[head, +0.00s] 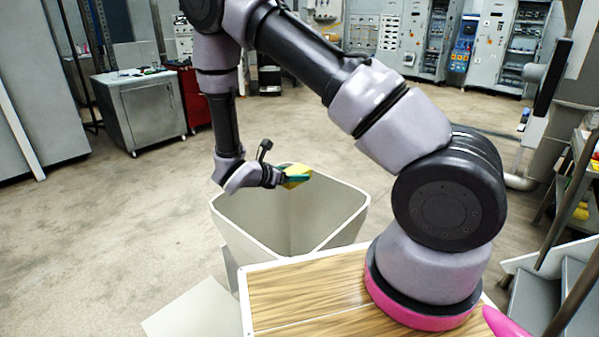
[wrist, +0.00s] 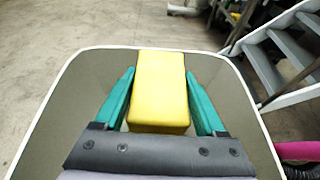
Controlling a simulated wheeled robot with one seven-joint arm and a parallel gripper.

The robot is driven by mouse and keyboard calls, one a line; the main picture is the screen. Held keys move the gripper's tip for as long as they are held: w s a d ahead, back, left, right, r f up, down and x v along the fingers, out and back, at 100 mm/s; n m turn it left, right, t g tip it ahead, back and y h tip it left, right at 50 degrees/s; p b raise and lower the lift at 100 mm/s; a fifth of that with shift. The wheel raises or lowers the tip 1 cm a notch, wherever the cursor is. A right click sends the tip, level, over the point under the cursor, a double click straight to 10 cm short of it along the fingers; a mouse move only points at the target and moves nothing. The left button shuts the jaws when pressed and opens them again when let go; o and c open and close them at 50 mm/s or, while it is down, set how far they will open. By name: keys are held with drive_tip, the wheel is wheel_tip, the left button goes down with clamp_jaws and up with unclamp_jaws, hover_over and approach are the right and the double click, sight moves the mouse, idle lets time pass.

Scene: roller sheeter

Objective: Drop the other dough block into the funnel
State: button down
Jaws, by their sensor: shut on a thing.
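A yellow dough block (wrist: 160,88) is between the green fingers of my gripper (wrist: 160,105) in the wrist view. In the head view the block (head: 296,171) shows at the end of my gripper (head: 291,178). My gripper is shut on it. The funnel (head: 292,240) is a wide, pale, square-mouthed hopper. My gripper and the block are over its mouth, and the funnel's rim (wrist: 75,62) surrounds them in the wrist view. The funnel's bottom is hidden.
A wood-topped surface (head: 300,290) lies in front of the funnel, under my arm's base. Grey metal steps (wrist: 275,60) stand at the right. A grey cabinet (head: 142,110) stands at the back left. The floor to the left is largely clear.

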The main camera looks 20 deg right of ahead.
drive_tip(key=shift+f, duration=2.9)
unclamp_jaws()
drive_tip(key=v, duration=1)
drive_tip(key=shift+s+a, duration=0.2)
drive_tip(key=shift+a, duration=0.15)
drive_tip(key=shift+r, duration=0.15)
